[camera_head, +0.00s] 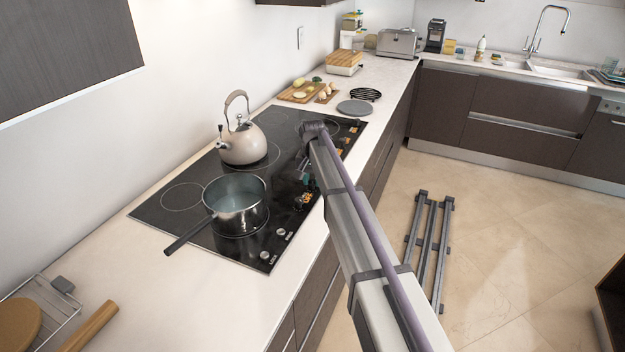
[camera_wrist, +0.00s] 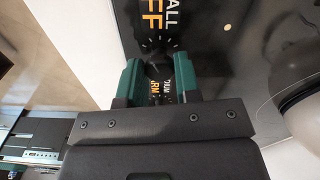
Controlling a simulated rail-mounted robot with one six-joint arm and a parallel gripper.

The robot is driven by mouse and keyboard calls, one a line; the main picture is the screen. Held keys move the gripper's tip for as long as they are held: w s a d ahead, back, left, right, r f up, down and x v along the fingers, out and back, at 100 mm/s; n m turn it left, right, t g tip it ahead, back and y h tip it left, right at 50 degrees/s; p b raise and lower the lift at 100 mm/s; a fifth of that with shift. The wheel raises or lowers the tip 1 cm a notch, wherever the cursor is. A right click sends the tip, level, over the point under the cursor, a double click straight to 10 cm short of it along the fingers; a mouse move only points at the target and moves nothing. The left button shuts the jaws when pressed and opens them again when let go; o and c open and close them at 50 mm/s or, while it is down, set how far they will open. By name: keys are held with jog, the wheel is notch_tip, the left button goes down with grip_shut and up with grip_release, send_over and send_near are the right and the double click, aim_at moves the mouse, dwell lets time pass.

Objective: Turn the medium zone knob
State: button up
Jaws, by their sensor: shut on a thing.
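The black glass cooktop (camera_head: 150,212) lies on the white counter and shows on the left of my arm. Two knobs (camera_head: 281,232) stand on its front strip, nearer me. My gripper (camera_head: 304,172) is low over the strip farther along; the green fingers (camera_wrist: 158,66) show in the wrist view. They are shut on a dark knob (camera_wrist: 158,73), mostly hidden between them. Orange and white dial marks surround it. Lettering ending in "ALL" and "FF" is printed beyond it.
Cutting boards (camera_head: 300,92) and a black trivet (camera_head: 366,94) lie beyond the cooktop. The floor to the right is mostly open.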

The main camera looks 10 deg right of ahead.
jog(key=m, duration=0.4)
jog(key=shift+m, duration=0.3)
jog(key=m, duration=0.3)
jog(key=shift+m, duration=0.4)
jog(key=m, duration=0.8)
jog(key=shift+m, duration=0.4)
jog(key=o, duration=0.9)
jog(key=shift+r, duration=0.1)
